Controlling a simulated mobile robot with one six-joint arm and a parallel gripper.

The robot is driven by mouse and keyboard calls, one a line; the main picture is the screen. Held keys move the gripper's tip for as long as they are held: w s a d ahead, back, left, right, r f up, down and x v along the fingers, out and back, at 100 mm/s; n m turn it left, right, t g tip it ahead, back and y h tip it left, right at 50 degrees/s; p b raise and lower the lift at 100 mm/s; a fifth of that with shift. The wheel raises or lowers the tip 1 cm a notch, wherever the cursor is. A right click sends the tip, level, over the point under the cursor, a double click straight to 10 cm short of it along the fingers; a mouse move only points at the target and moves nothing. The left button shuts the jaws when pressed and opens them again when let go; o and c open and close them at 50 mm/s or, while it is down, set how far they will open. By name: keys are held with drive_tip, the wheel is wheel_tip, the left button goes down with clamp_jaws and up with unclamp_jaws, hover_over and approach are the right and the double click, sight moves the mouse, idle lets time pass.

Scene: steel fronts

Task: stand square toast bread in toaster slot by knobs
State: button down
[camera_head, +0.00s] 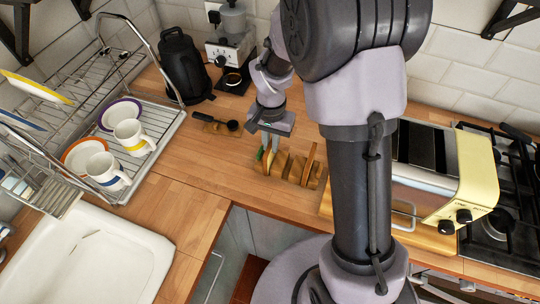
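The yellow toaster (473,178) stands at the right, partly hidden behind my arm. Its two black knobs (455,221) are on the near right end, and its dark top shows, but the slots are hard to make out. Several brown bread slices (281,163) stand upright in a wooden rack on the counter, left of my arm. Which slice is the square one is too small to tell. My gripper (269,143) points down at the left end of the rack, with its fingertips close to the leftmost slices. Whether it touches or grips a slice is not clear.
A dish rack (165,137) with cups and plates stands left, above the white sink (95,255). A black kettle-like jug (184,65) and a coffee machine (231,45) are at the back. The stove (510,215) is right of the toaster. The wooden counter (195,165) is clear left of the rack.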

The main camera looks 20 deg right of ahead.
drive_tip(key=shift+r+p, duration=3.6)
drive_tip(key=shift+r, duration=1.3)
drive_tip(key=shift+f, duration=0.1)
